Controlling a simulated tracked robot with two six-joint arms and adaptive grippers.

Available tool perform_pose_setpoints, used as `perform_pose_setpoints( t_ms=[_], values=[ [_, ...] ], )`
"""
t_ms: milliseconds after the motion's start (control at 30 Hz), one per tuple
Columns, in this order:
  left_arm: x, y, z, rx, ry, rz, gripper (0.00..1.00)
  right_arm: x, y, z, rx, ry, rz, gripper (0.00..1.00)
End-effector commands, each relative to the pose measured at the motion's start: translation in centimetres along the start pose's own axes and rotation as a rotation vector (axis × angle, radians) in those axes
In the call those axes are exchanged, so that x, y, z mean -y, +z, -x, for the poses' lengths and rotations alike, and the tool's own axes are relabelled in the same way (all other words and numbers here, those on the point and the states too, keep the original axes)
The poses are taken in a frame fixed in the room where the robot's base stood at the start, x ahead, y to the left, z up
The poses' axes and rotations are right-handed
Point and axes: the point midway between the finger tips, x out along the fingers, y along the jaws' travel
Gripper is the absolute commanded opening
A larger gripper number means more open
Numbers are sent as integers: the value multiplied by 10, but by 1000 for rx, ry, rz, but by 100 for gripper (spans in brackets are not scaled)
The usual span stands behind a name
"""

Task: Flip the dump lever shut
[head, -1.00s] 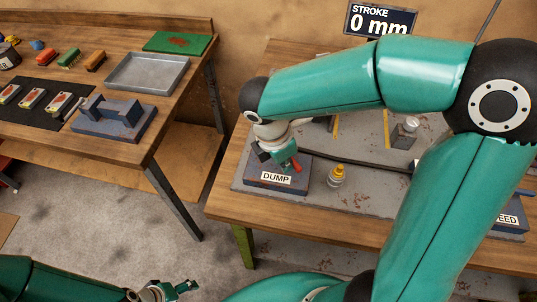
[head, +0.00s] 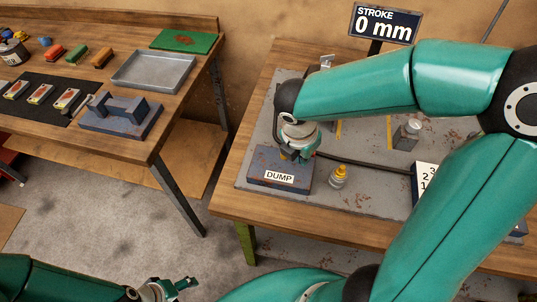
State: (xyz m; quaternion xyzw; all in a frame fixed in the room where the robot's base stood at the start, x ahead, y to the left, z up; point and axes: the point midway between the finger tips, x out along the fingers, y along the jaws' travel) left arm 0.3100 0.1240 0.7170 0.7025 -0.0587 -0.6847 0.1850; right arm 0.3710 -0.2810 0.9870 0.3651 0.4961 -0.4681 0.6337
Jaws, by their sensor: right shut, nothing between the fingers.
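The dump block (head: 262,168) is a blue-grey box with a white DUMP label (head: 279,177), on the grey plate of the right-hand bench. The red dump lever does not show; my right gripper and wrist cover the top of the block where it stood. My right gripper (head: 296,155) is shut and empty, pointing down at the back right part of the block. Whether it touches the lever or block is hidden. My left gripper (head: 178,286) hangs low at the bottom of the head view, away from both benches; its finger gap is unclear.
A small yellow-capped bottle (head: 338,177) stands just right of the block. A dark hose runs behind it to a numbered block (head: 425,180). A sign (head: 385,24) reads STROKE 0 mm. The left bench holds a metal tray (head: 152,71) and a blue-grey fixture (head: 122,115).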

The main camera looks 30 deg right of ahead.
Motion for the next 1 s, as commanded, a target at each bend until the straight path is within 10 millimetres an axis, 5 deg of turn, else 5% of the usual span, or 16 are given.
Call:
perform_pose_setpoints(
  t_ms=[667, 1000],
  values=[
    [0, 0, 0, 0, 0, 0, 69, 1, 4, 1, 8, 2, -5, 0],
    [1, 0, -2, 1, 0, 0, 69, 11, -32, 14, 5, 6, -2, 0]
  ],
)
